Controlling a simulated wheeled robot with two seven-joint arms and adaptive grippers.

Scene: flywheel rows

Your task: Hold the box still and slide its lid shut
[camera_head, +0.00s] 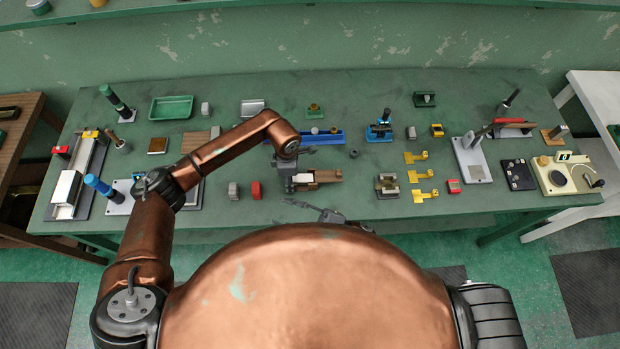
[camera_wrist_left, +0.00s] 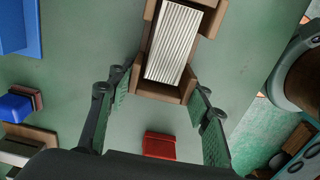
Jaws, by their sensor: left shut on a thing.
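The box (camera_head: 328,176) is brown and lies near the table's front middle. My left gripper (camera_head: 291,181) is at the box's left end. In the left wrist view its fingers (camera_wrist_left: 160,100) stand on either side of the near end, shut on the box. My right gripper (camera_head: 305,207) is just in front of the box, apart from it; its opening is unclear.
A red block (camera_head: 256,190) and a grey block (camera_head: 233,190) stand left of the box. A blue rail (camera_head: 325,137) lies behind it. A grey and brown fixture (camera_head: 387,186) and yellow brackets (camera_head: 424,196) stand to the right. Bare table lies between box and fixture.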

